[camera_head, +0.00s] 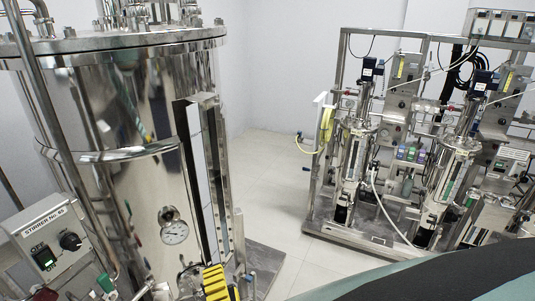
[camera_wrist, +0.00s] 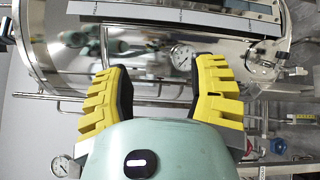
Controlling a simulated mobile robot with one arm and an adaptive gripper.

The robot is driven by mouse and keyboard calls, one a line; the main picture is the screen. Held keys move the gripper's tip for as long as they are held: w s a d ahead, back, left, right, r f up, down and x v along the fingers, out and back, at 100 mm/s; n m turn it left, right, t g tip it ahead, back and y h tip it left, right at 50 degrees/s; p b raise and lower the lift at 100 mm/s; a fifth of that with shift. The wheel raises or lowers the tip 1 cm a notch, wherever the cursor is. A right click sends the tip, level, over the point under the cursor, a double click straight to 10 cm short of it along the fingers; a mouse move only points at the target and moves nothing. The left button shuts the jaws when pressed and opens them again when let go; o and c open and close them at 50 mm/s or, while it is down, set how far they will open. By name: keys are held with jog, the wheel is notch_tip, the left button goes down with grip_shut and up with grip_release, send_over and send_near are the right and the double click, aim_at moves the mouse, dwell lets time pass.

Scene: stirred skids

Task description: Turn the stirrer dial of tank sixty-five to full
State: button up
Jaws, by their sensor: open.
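A grey control box (camera_head: 46,240) labelled "STIRRER No. 65" stands at the lower left of the head view. The dial's exact pointer setting is too small to tell. The large steel tank (camera_head: 120,140) rises behind the box. My gripper shows at the bottom of the head view as yellow ridged fingers (camera_head: 217,284), in front of the tank and right of the box. In the wrist view my gripper (camera_wrist: 160,80) is open and empty, facing the tank; the dial is not visible there.
A round gauge (camera_head: 174,232) sticks out from the tank's front. It also shows in the wrist view (camera_wrist: 182,56). Steel pipes run close beside the control box. A skid with smaller vessels (camera_head: 400,160) stands at the right. Pale floor (camera_head: 262,170) lies clear between them.

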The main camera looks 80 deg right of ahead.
jog(key=s+d+f+m+g+p, duration=0.1)
jog(key=s+d+f+m+g, duration=0.1)
jog(key=s+m+g, duration=0.4)
jog(key=shift+s+d+f+m, duration=0.45)
jog(key=shift+s+f, duration=0.35)
jog(key=shift+s, duration=0.45)
